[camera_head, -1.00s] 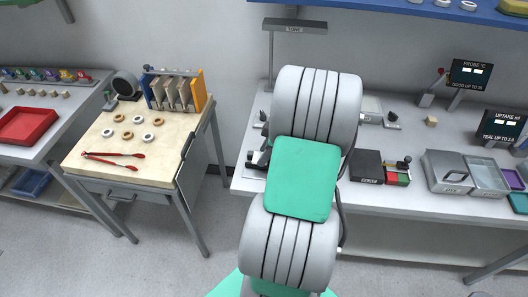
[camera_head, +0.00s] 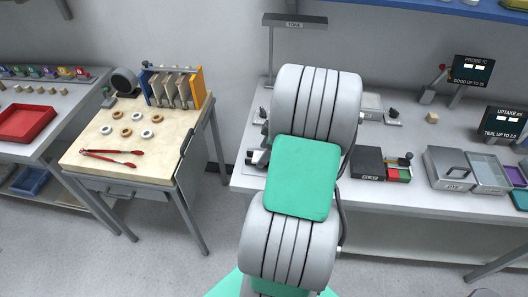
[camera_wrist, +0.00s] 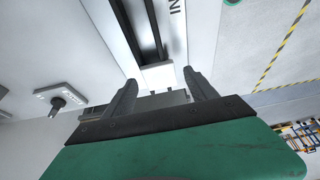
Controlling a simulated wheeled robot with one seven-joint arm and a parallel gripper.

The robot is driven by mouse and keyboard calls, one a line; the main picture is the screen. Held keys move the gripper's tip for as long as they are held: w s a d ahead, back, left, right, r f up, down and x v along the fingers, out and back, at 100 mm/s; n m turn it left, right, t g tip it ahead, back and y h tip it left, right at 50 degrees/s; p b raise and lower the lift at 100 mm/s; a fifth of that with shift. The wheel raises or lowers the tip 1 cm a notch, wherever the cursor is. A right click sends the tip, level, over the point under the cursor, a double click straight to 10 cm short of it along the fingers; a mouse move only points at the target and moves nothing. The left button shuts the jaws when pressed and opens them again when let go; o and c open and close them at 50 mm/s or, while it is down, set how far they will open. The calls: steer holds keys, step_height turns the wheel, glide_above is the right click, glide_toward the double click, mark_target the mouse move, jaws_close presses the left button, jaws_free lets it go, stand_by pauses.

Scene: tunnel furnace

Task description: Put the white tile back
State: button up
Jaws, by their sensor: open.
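My gripper (camera_wrist: 160,88) is open in the wrist view, with its two dark fingers apart. A pale white block (camera_wrist: 158,76) shows just beyond and between the fingertips, at the end of a dark channel (camera_wrist: 140,25). It may be the white tile, but I cannot tell for sure. Nothing is clearly held. In the head view my arm covers the middle of the grey bench and hides the gripper's fingertips, and I cannot make out the white tile there.
The grey bench (camera_head: 400,195) carries a dark box (camera_head: 367,163), grey trays (camera_head: 447,168) and a tan block (camera_head: 432,117) right of my arm. A wooden-topped table (camera_head: 115,165) with rings and red tongs (camera_head: 112,158) stands left. A knobbed fixture (camera_wrist: 58,102) shows in the wrist view.

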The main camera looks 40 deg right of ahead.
steer(key=v, duration=1.3)
steer(key=w+a+r+m+h, duration=0.1)
steer(key=w+a+r+m, duration=0.15)
steer(key=a, duration=0.65)
steer(key=w+a+r+m, duration=0.1)
steer(key=w+a, duration=0.3)
steer(key=a, duration=0.5)
steer(key=s+a+f+m+h, duration=0.1)
steer(key=s+a+m, duration=0.3)
steer(key=a, duration=0.9)
steer(key=s, duration=0.2)
steer(key=shift+s+f+h+p, duration=0.25)
steer(key=shift+h+p, duration=0.05)
steer(key=shift+p, duration=0.05)
steer(key=shift+a, duration=0.15)
